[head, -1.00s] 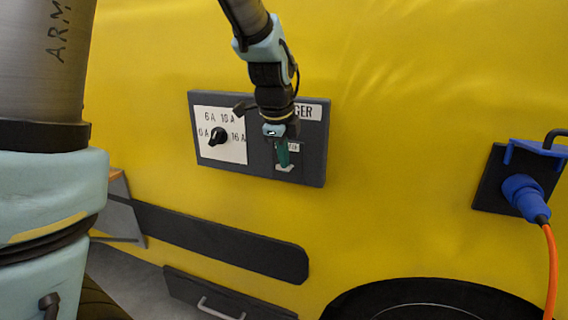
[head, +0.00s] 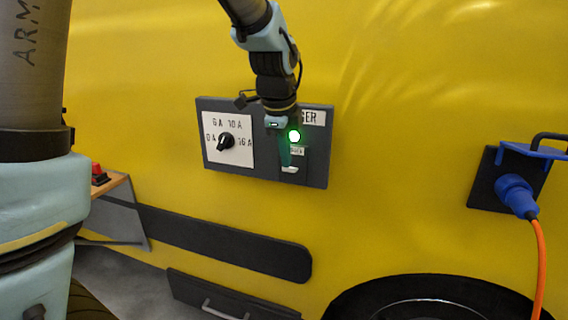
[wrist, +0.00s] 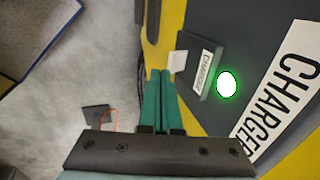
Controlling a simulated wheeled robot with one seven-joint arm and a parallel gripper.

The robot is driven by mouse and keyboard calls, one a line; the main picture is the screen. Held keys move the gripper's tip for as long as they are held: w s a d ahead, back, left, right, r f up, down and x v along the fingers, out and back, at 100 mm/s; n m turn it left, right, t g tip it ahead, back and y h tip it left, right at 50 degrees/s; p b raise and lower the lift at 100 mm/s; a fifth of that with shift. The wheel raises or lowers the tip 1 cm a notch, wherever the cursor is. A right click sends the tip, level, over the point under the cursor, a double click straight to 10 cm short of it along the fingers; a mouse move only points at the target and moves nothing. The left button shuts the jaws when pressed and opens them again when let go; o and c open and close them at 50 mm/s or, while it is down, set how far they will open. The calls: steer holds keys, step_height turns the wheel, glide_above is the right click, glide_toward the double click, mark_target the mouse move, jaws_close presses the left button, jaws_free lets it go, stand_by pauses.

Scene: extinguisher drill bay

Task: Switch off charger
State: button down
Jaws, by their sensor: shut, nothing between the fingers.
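The dark charger panel (head: 320,171) is set on a yellow vehicle side. A green lamp (head: 294,136) glows on it and also shows in the wrist view (wrist: 227,84). Below the lamp is a small labelled switch box (wrist: 206,62) with a white lever (head: 289,169), which also shows in the wrist view (wrist: 178,61). My gripper (head: 285,162) is shut and empty, its teal fingers (wrist: 159,75) pointing at the switch. In the wrist view the fingertips are just beside the lever; I cannot tell whether they touch it. My wrist hides part of the CHARGER label.
A black dial knob (head: 226,142) sits on a white amp scale at the panel's left. A blue plug (head: 515,195) with an orange cable (head: 540,265) is in a socket at the right. A black rail (head: 210,238) runs below. A red object (head: 99,175) lies at the left.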

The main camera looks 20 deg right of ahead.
steer(key=b+v, duration=0.1)
steer(key=v, duration=0.7)
steer(key=shift+w+d, duration=0.15)
steer(key=shift+w, duration=0.15)
